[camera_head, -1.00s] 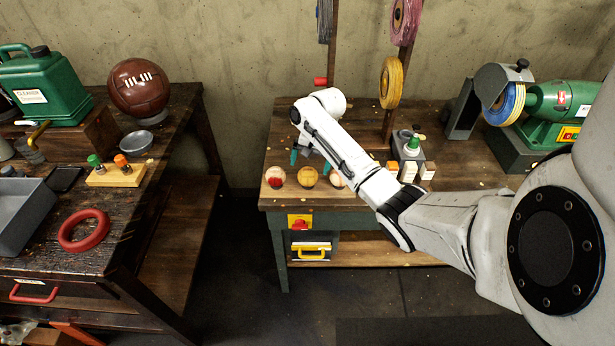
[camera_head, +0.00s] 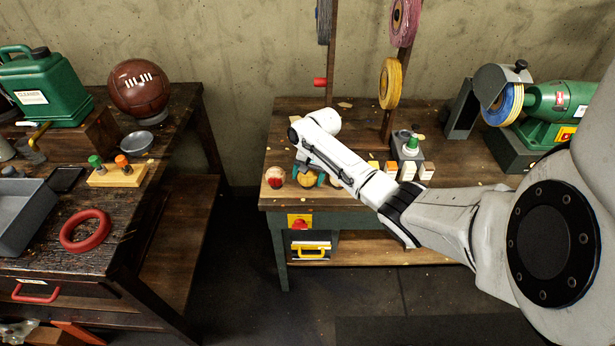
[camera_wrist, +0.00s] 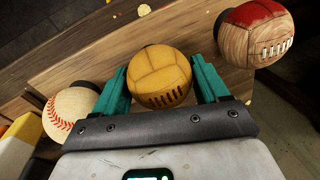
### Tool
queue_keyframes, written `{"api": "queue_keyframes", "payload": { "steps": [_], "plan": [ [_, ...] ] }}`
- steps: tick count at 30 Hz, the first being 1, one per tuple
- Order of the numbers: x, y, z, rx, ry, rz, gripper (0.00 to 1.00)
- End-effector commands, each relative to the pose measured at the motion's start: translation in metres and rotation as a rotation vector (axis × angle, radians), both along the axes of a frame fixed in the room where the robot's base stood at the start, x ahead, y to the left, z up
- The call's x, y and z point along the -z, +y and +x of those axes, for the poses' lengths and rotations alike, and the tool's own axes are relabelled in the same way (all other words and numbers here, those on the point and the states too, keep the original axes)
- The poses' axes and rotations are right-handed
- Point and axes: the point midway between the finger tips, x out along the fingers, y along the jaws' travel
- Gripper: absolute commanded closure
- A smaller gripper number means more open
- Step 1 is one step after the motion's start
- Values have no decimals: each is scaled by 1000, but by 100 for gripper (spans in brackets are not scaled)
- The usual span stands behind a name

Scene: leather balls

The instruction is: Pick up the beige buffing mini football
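The beige buffing mini football (camera_head: 306,182) is a tan-yellow laced ball on the workbench, in the middle of a row of three small balls. In the wrist view the football (camera_wrist: 160,76) sits between the two teal fingers of my gripper (camera_wrist: 160,64), one on each side. My gripper (camera_head: 310,178) is low over the bench with its fingers spread around the ball. They look open, with little gap; any contact is hard to tell. My arm partly hides the ball in the head view.
A red and tan ball (camera_wrist: 258,35) lies to the right in the wrist view, a baseball (camera_wrist: 72,112) to the left. The bench (camera_head: 440,200) also holds small bottles (camera_head: 408,150) and a green buffing machine (camera_head: 540,110). The bench's front edge is near the balls.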

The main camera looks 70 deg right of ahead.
Motion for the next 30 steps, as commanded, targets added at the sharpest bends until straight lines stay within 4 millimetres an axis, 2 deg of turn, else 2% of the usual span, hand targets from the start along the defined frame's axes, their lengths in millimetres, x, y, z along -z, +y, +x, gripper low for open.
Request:
{"api": "queue_keyframes", "payload": {
  "steps": [1,7,20,25,30],
  "plan": [
    [0,0,0,0,0,0,31],
    [0,0,0,0,0,0,51],
    [-8,0,1,-1,-3,0,51],
    [-33,1,1,-1,-6,0,51],
    [-64,10,-26,1,-7,1,51]
  ]
}}
